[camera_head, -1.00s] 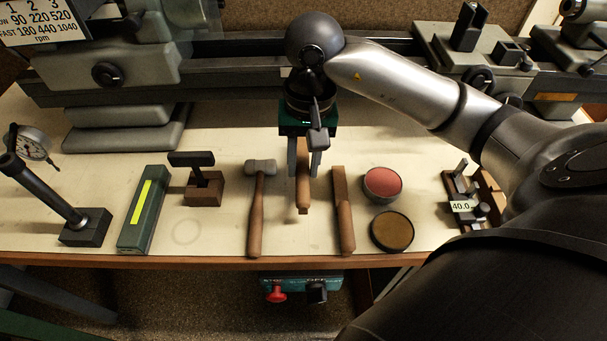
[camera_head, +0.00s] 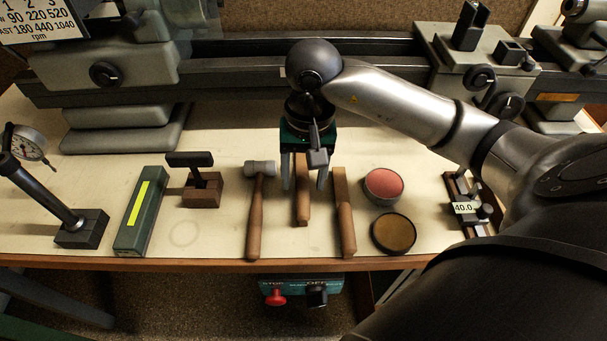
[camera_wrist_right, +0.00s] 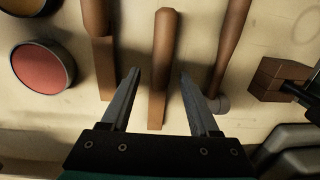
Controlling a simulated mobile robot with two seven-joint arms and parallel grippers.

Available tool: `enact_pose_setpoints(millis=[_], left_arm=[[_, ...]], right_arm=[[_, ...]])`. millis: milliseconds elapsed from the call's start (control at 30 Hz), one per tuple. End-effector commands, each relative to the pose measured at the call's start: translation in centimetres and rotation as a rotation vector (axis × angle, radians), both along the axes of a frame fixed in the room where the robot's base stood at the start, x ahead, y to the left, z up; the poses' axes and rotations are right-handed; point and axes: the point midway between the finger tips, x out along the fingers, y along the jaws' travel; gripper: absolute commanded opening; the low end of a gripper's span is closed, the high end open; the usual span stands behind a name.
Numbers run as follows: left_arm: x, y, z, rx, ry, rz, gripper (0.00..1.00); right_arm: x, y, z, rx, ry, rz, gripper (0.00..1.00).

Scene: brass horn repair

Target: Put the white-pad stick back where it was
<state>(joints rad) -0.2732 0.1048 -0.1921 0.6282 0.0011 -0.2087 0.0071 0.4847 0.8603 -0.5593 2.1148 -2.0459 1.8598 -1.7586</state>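A wooden stick (camera_head: 303,208) lies on the bench between the fingers of my right gripper (camera_head: 304,186). In the right wrist view the stick (camera_wrist_right: 163,50) runs between the two spread fingers, with a gap on each side. The right gripper is open and holds nothing. A second wooden stick (camera_head: 345,215) lies just right of it, and shows on the left in the wrist view (camera_wrist_right: 103,60). No white pad shows on either stick, so I cannot tell from colour which is the white-pad one. My left gripper is out of view.
A mallet (camera_head: 257,205) lies close left of the middle stick. A red round tin (camera_head: 383,185) and a brown one (camera_head: 394,233) stand to the right. A lathe (camera_head: 230,80) stands behind. Bare bench shows around the faint ring mark (camera_head: 184,234).

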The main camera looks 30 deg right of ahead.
Motion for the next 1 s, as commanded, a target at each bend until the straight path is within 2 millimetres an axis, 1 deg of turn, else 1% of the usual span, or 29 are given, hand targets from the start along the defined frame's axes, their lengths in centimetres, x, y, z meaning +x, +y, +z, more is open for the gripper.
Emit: enact_pose_setpoints(millis=[233,333,467,567,700,800,900,1000], left_arm=[[-0.1,0.0,0.1,0.001,0.002,-0.001,0.45],[-0.2,0.0,0.5,0.0,0.003,-0.002,0.45],[-0.4,0.0,0.9,0.0,0.008,-0.004,0.45],[-0.8,-0.1,1.4,0.0,0.016,-0.006,0.45],[-1.7,-0.6,1.9,-0.005,0.031,-0.008,0.45],[-2.4,-1.2,2.1,-0.012,0.042,-0.01,0.45],[-2.8,-1.8,2.3,-0.02,0.049,-0.011,0.45],[-2.9,-2.3,2.4,-0.026,0.05,-0.011,0.45]], right_arm=[[0.0,0.0,0.1,0.0,0.0,0.0,0.62],[0.0,0.0,0.5,0.001,0.001,0.0,0.62],[0.2,-0.2,2.8,-0.001,-0.006,0.001,0.62],[0.2,-0.4,5.1,-0.001,-0.008,0.0,0.62],[0.1,-0.6,8.2,-0.001,-0.005,0.002,0.62],[0.1,-0.7,10.0,-0.001,-0.005,0.0,0.62],[0.1,-0.8,11.2,-0.001,-0.003,0.001,0.62],[0.1,-0.8,11.9,-0.001,-0.002,0.0,0.62]])
